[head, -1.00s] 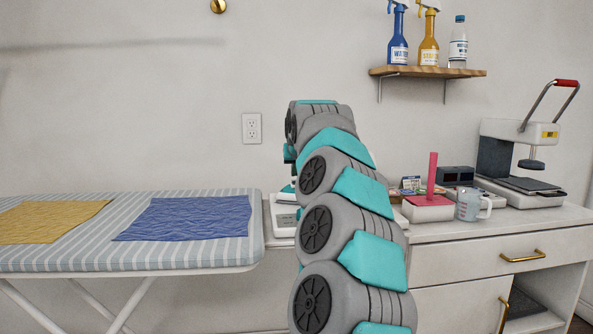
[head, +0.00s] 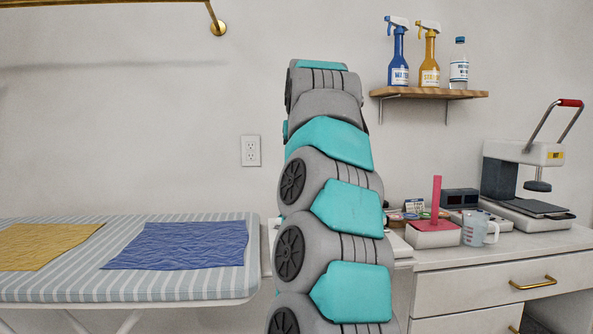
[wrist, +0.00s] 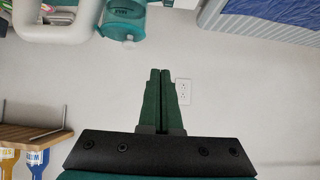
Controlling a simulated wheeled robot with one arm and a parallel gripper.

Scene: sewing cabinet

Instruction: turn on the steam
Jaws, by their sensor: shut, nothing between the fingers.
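My gripper (wrist: 160,75) shows in the wrist view with its two dark fingers together and nothing between them. It is in front of the bare wall. A white rounded loop-shaped part (wrist: 41,30) and a see-through teal container (wrist: 124,24) show at the top left of the wrist view, cut off by the frame and apart from the fingers. They may belong to a steam appliance; I cannot make out a steam control. In the head view my arm covers the area between the ironing board and the cabinet, and the gripper is hidden there.
The striped ironing board (head: 60,282) holds a yellow cloth (head: 40,245) and a blue cloth (head: 175,246). On the white cabinet (head: 460,292) stand a pink post block (head: 434,235), a measuring cup (head: 479,228) and a heat press (head: 522,155). A shelf (head: 430,93) holds bottles.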

